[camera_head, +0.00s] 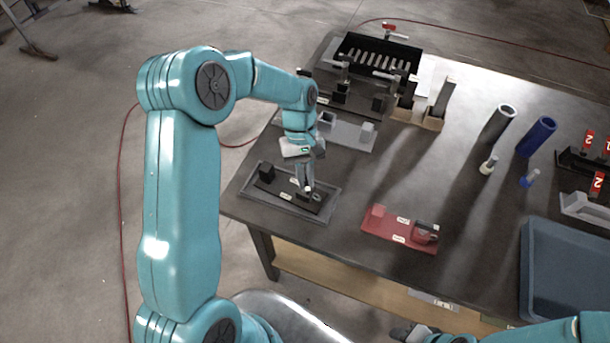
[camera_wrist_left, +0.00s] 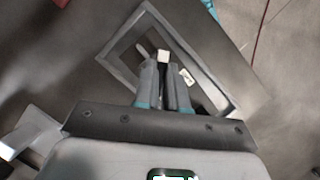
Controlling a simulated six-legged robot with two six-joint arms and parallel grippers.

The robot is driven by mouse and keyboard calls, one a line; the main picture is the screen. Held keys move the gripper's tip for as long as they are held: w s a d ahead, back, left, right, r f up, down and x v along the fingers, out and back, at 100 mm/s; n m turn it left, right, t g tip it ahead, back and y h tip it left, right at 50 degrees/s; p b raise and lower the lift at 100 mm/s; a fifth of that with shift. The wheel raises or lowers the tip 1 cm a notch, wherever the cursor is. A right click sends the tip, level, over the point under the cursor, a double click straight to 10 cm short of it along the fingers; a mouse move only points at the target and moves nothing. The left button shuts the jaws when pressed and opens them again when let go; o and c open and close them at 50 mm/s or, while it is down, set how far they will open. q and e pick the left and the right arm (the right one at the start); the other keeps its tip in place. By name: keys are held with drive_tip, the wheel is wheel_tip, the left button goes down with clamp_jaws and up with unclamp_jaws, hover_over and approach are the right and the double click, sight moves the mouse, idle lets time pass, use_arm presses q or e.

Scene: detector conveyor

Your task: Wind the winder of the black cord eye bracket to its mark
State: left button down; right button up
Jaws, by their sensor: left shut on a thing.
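The black cord eye bracket (camera_head: 275,189) lies in a shallow grey tray (camera_head: 246,190) at the table's near left corner. It has a black block at its left end and pale labels. My left gripper (camera_head: 307,187) reaches down over its right part and is shut on the winder. In the left wrist view, a small white tip (camera_wrist_left: 163,56) shows between the fingertips of the left gripper (camera_wrist_left: 165,66), inside the tray frame (camera_wrist_left: 122,38). The fingers hide most of the winder, and I cannot make out its mark. My right gripper (camera_head: 410,332) shows only partly at the bottom edge.
A red bracket (camera_head: 385,226) lies to the right of the tray. A grey bracket (camera_head: 345,131) and a black rack (camera_head: 378,55) stand behind. Grey and blue tubes (camera_head: 537,136) stand further right, with a blue bin (camera_head: 565,270) at the right edge.

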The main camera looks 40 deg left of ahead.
use_arm(q)
drive_tip(key=shift+d+m+g+y, duration=0.1)
drive_tip(key=shift+m+g+y, duration=0.25)
drive_tip(key=shift+m, duration=1.05)
idle(3.3)
idle(0.6)
drive_tip(key=c, duration=1.2)
unclamp_jaws()
drive_tip(key=shift+b+v, duration=0.5)
drive_tip(key=shift+v, duration=7.7)
